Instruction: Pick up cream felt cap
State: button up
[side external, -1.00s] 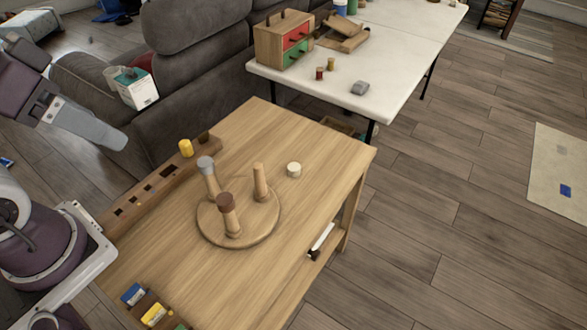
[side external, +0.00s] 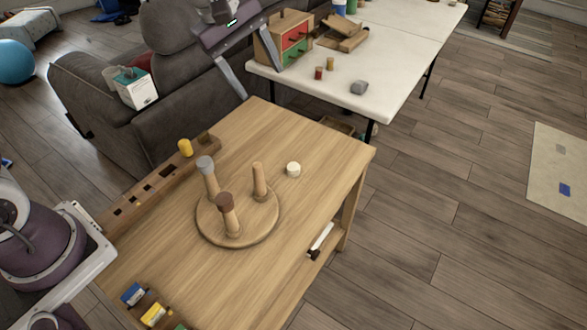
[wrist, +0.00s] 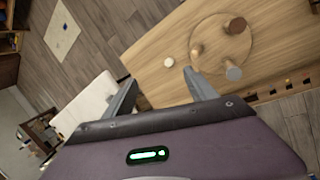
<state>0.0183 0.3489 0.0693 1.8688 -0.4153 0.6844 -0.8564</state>
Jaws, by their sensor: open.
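The cream felt cap (side external: 293,170) is a small pale disc-like piece lying on the wooden table (side external: 310,200), to the right of the round peg board (side external: 268,228). It also shows in the wrist view (wrist: 168,62), ahead of the fingers. The board has several pegs: one with a grey cap (side external: 206,163), one with a brown cap (side external: 225,200), and one bare peg (side external: 260,181). My gripper (side external: 255,82) is open and empty, high up behind the table's far edge in the side view. Its two fingers (wrist: 154,88) are spread apart in the wrist view, and the cap is clear of them.
A slotted wooden rail (side external: 150,187) with a yellow piece (side external: 185,147) runs along the table's left edge. A white table (side external: 400,60) holds a drawer box (side external: 283,45) and small items. A grey couch (side external: 190,80) stands behind. The wooden table's right part is mostly clear.

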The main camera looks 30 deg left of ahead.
jog(key=w+f+n+g, duration=0.1)
jog(key=w+f+n, duration=0.65)
jog(key=f, duration=0.75)
jog(key=n, duration=0.3)
send_near(293, 166)
jog(key=shift+w+d+f+g, duration=0.3)
jog(key=shift+w+d, duration=0.1)
jog(key=shift+d, duration=0.2)
jog(key=shift+n, duration=0.35)
jog(key=x, duration=0.8)
jog(key=shift+s+a, duration=0.15)
jog(key=shift+a, duration=0.3)
jog(key=shift+c, duration=0.5)
jog(key=c, duration=1.2)
